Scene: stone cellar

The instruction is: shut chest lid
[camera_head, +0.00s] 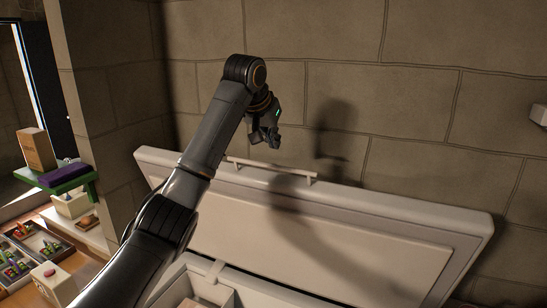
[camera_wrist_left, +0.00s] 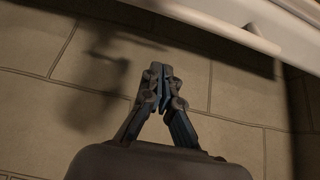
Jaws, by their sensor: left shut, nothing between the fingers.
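The white chest lid (camera_head: 400,222) stands open, leaning back near the stone wall in the head view. A bar handle (camera_head: 270,168) runs along its upper edge. The chest body (camera_head: 212,275) shows below at the bottom, partly hidden by my left arm. My left gripper (camera_head: 272,142) is shut and empty, just above the lid's top edge near the handle. In the left wrist view my left gripper (camera_wrist_left: 161,85) has its fingers together, with the lid edge and handle (camera_wrist_left: 228,38) at the upper right, apart from the fingers. My right gripper is not in view.
The stone wall (camera_head: 420,110) rises close behind the lid. Space above the lid is clear.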

